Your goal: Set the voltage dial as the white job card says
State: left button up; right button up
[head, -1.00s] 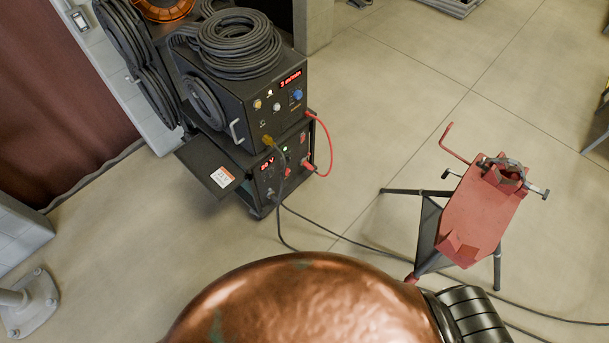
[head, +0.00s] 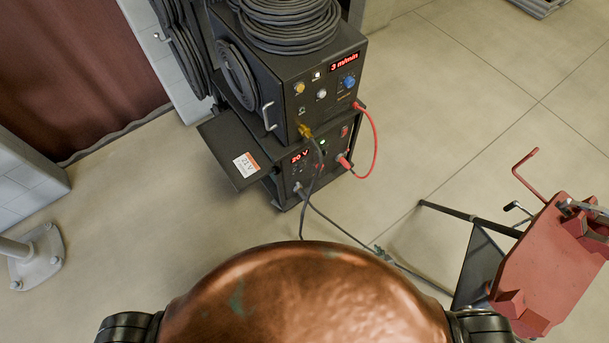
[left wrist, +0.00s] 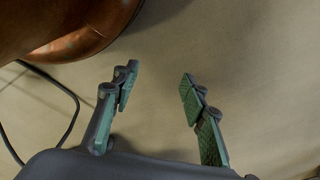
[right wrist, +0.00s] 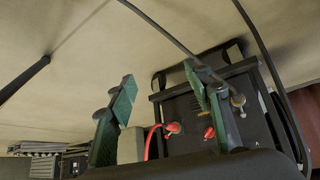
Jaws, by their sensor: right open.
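The dark welding power source (head: 331,160) sits low in the cart, with a lit red display (head: 300,156) reading 20 V. A small red knob (head: 319,167), apparently the voltage dial, is partly behind a cable. The white job card (head: 246,164) with an orange band lies on the side shelf; its print is too small to read surely. My right gripper (right wrist: 120,95) is open and empty, with the unit's front and red fittings (right wrist: 172,128) beyond its fingers. My left gripper (left wrist: 160,100) is open and empty above bare floor.
A wire feeder (head: 290,85) showing 3 m/min and coiled cable (head: 290,22) sit on top. A red lead (head: 374,145) loops out at the right. A red stand (head: 545,265) is at the right. A dark cable (head: 345,232) crosses otherwise clear floor.

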jog(key=w+a+t+y+b, duration=0.15)
jog(key=w+a+b, duration=0.3)
jog(key=w, duration=0.65)
pick_arm(q)
jog(key=w+d+r+g+b, duration=0.1)
jog(key=w+d+r+b, duration=0.2)
jog(key=b, duration=1.8)
pick_arm(e)
jog(key=n+t+y, duration=0.4)
jog(key=t+y, duration=0.2)
jog(key=y, duration=0.2)
send_near(303, 169)
jog(key=shift+h, duration=0.25)
jog(key=b+x, duration=0.2)
jog(key=x, duration=0.5)
jog(key=shift+a+r, duration=0.2)
jog(key=shift+a, duration=0.1)
jog(key=shift+w+a+r+b, duration=0.1)
jog(key=shift+w+a+b, duration=0.2)
jog(key=shift+w, duration=0.15)
pick_arm(q)
jog(key=w+d+f+t+h, duration=0.1)
jog(key=w+d+f, duration=0.1)
jog(key=w, duration=0.3)
jog(key=shift+d+f+t+h, duration=0.3)
jog(key=shift+d+f+t, duration=0.1)
jog(key=shift+f, duration=0.25)
pick_arm(e)
jog(key=shift+c, duration=0.7)
